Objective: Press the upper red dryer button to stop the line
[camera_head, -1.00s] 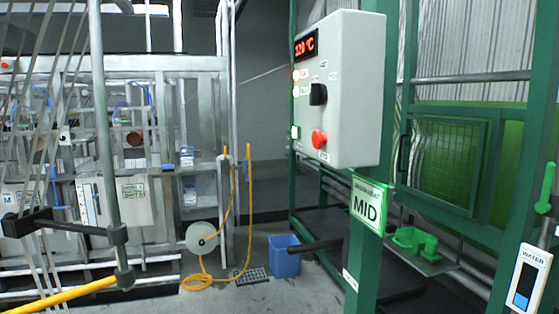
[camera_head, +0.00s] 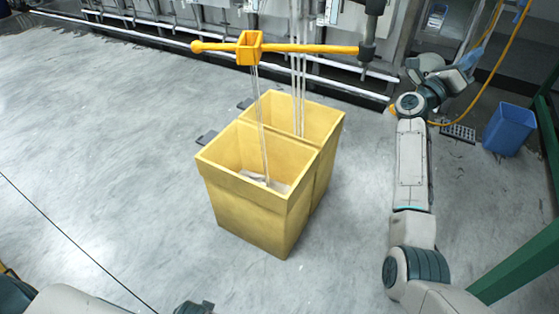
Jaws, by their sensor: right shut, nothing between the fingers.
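The dryer control box and its red buttons are outside the current head view. My right arm reaches up the right side of the picture. Its gripper (camera_head: 455,74) is shut and empty, in front of the machine frame at the back and left of the blue bin. It touches no button that I can see. Only parts of my left arm show along the bottom left edge; its fingers are not in view.
Two yellow bins (camera_head: 250,212) stand joined on the grey floor, with white webbing strands hanging into them from a yellow bar (camera_head: 310,48). A blue bin (camera_head: 509,130) stands at right, near a floor grate (camera_head: 458,132) and green frame posts (camera_head: 520,262). Floor at left is clear.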

